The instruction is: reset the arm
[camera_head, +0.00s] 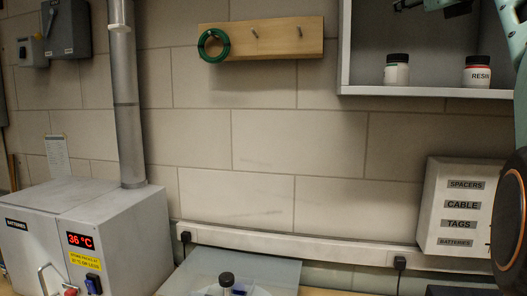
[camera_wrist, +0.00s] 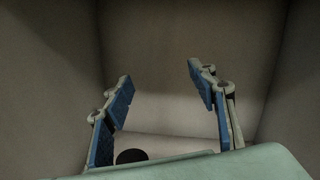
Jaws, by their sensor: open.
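My gripper (camera_wrist: 159,73) is open in the wrist view, its two blue-padded fingers well apart with nothing between their tips. Pale walls surround it, like the inside of a cabinet or shelf. A dark round thing (camera_wrist: 131,156), perhaps a jar lid, shows low between the fingers, partly hidden by my pale green wrist housing. In the head view, part of my arm is at the upper right, in front of the grey open shelf (camera_head: 420,92), and a dark piece of my gripper shows at the top edge. The rest of it is out of frame.
Two black-lidded jars, a white one (camera_head: 396,74) and one marked RESIN (camera_head: 477,76), stand on the shelf. Below are a labelled box (camera_head: 458,222), a cable duct (camera_head: 290,240) and a battery oven (camera_head: 120,240). A green ring (camera_head: 203,50) hangs on a pegboard (camera_head: 285,30).

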